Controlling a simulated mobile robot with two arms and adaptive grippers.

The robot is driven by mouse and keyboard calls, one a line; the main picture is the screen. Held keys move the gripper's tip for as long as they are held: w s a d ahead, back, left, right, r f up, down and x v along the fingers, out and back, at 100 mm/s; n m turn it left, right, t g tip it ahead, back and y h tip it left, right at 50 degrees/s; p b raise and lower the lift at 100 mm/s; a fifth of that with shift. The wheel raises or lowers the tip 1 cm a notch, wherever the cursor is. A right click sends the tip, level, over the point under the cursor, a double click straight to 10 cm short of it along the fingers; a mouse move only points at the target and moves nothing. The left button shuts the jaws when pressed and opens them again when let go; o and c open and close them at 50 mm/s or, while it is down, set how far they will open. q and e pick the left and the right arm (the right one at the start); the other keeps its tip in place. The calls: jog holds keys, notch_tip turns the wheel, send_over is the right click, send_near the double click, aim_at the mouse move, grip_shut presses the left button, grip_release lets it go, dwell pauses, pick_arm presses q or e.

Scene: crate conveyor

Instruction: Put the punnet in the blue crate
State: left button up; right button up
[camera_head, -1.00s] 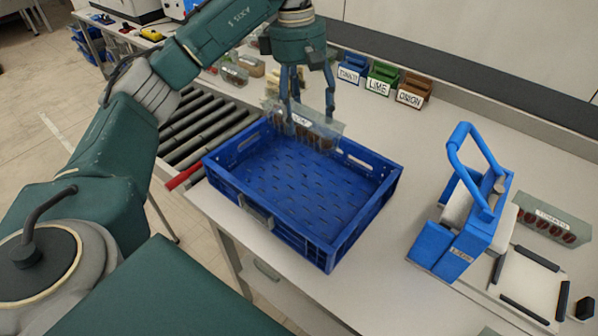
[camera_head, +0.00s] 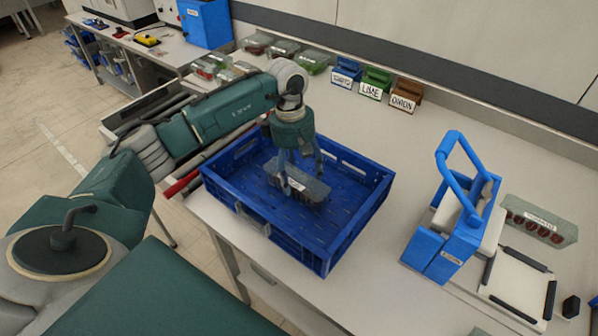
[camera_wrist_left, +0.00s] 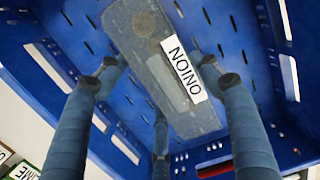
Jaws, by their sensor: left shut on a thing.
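The punnet (camera_head: 316,191) is a clear, long box with dark contents and a white label. In the left wrist view the punnet (camera_wrist_left: 152,62) lies between the fingers, and its label reads ONION. My left gripper (camera_head: 302,176) is shut on it and holds it inside the blue crate (camera_head: 326,262), below the rim. In the left wrist view my left gripper (camera_wrist_left: 160,92) has fingers on both sides of the punnet, with the perforated crate floor behind. Whether the punnet touches the floor, I cannot tell. My right gripper is not in view.
Blue, green and brown label bins (camera_head: 375,82) stand at the back. Several other punnets (camera_head: 284,48) lie behind the crate. A blue handled device (camera_head: 450,220) stands to the right, beside a tomato punnet (camera_head: 540,222). The table between crate and device is clear.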

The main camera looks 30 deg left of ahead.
pick_arm(q)
jog(key=shift+f+b, duration=0.25)
jog(key=shift+b, duration=0.05)
jog(key=o, duration=1.2)
jog(key=shift+r, duration=0.1)
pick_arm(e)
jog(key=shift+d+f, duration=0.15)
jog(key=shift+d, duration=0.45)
pick_arm(q)
jog(key=shift+r, duration=0.1)
jog(key=shift+r+p, duration=0.2)
jog(key=shift+p, duration=0.1)
jog(key=shift+w+r+b, duration=0.1)
jog(key=shift+r+b, duration=0.25)
jog(key=shift+b, duration=0.05)
jog(key=r+b, duration=0.1)
jog(key=r, duration=0.2)
jog(key=a+r+b, duration=0.1)
jog(key=r, duration=0.3)
jog(key=r+b, duration=0.1)
jog(key=r, duration=0.3)
jog(key=shift+a, duration=0.2)
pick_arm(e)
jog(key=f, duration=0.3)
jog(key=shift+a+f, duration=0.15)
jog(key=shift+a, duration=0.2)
